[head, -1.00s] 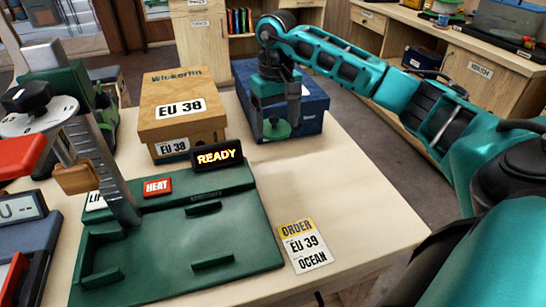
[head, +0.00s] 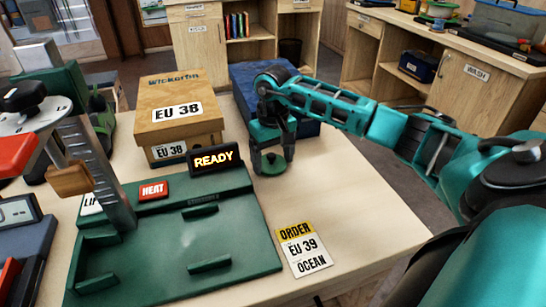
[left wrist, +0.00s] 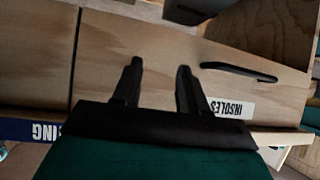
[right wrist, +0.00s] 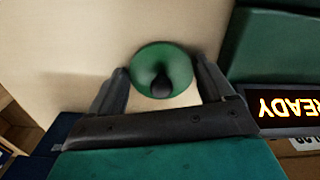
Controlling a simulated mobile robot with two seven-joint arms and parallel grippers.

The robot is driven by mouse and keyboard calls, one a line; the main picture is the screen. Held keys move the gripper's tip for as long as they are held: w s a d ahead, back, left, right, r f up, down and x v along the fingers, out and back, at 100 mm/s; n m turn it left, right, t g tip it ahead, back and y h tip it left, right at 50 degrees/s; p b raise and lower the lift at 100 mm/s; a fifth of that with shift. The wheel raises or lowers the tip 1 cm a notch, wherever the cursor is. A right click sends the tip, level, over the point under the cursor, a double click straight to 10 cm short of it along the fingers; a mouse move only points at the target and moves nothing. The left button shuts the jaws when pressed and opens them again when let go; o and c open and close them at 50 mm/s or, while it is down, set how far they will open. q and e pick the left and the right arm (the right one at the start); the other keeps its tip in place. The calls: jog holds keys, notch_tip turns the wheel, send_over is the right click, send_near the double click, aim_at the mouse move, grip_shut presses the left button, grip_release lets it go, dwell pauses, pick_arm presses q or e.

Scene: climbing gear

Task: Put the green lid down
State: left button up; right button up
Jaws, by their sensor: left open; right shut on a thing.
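The green lid (head: 268,168) is a small round disc under my right gripper (head: 271,160), low over the table to the right of the READY display. I cannot tell whether it touches the table. In the right wrist view my right gripper (right wrist: 160,82) is shut on the green lid (right wrist: 165,55), which has a dark knob (right wrist: 161,87) and lies between the fingers, over pale tabletop. My left gripper (left wrist: 157,72) shows only in the left wrist view, open and empty, in front of wooden drawer fronts.
The green press (head: 225,240) with its READY display (head: 215,158) stands left of the gripper. A cardboard shoe box (head: 165,95), EU 38, and a blue box (head: 250,78) stand behind. An order card (head: 303,250) lies in front. The table (head: 345,190) is clear to the right.

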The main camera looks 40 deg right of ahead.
jog(key=shift+f, duration=0.2)
jog(key=o, duration=0.9)
jog(key=shift+r, duration=0.1)
